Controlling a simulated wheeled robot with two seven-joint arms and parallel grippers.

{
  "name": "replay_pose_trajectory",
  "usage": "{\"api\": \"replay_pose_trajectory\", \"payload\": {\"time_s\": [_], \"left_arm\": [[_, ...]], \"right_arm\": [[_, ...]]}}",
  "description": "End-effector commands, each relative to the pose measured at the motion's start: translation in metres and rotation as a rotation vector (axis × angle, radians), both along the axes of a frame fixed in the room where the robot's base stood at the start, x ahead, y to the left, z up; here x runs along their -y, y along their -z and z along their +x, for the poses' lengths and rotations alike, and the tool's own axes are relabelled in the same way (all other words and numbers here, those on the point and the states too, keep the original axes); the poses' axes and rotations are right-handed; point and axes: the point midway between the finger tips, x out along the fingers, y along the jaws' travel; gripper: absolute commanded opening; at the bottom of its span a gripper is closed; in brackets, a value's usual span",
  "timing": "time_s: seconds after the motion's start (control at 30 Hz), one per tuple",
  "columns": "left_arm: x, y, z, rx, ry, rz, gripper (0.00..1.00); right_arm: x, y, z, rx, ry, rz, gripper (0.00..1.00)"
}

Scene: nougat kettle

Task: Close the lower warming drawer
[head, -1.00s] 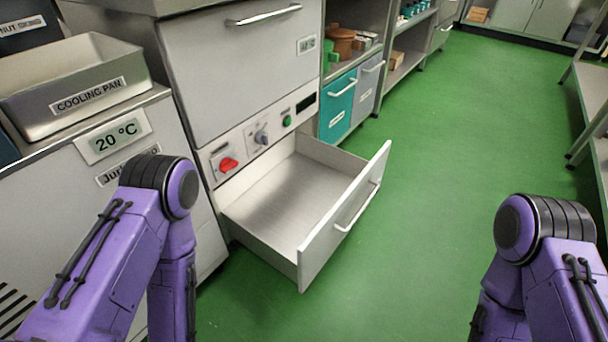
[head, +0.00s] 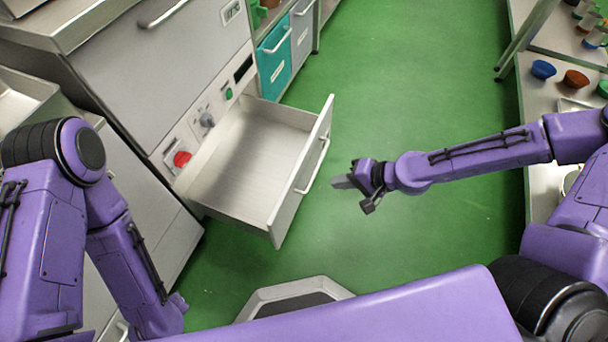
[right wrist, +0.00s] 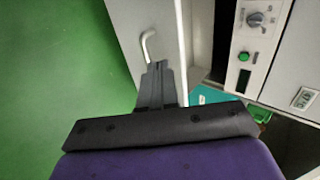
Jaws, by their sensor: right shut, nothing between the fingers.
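The lower warming drawer (head: 246,160) is pulled out of the grey unit, and its inside looks empty. Its front panel (head: 304,170) faces right and carries a bar handle (head: 316,165). My right gripper (head: 340,183) is shut and empty, to the right of the drawer front and apart from it in the head view. In the right wrist view the shut fingers (right wrist: 157,75) point toward the drawer front (right wrist: 150,28), with the handle (right wrist: 147,46) just beyond them. My left arm hangs at the left of the head view; its fingers cannot be made out.
A table with bowls (head: 543,69) stands at right. Green floor (head: 420,90) between is clear.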

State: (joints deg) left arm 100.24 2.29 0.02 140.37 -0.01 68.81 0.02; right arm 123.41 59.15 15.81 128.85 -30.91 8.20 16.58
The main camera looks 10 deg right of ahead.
Motion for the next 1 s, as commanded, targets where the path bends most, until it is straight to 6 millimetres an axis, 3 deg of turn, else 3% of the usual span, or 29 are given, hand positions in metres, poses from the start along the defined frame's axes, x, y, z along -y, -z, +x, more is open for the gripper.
{"api": "replay_pose_trajectory", "payload": {"time_s": [0.03, 0.4, 0.63, 1.0], "left_arm": [[0.000, 0.013, 0.000, 0.000, 0.000, 0.000, 0.39], [0.000, 0.052, 0.000, 0.000, 0.001, 0.000, 0.39], [0.000, 0.057, 0.000, -0.001, 0.001, 0.000, 0.39], [0.000, 0.057, 0.000, 0.000, 0.001, 0.000, 0.39]], "right_arm": [[-0.006, 0.015, 0.002, -0.003, -0.005, -0.003, 0.00], [-0.055, 0.069, 0.034, -0.005, -0.002, -0.002, 0.00], [-0.081, 0.063, 0.053, -0.002, -0.001, -0.001, 0.00], [-0.086, 0.062, 0.057, -0.003, 0.002, 0.000, 0.00]]}}
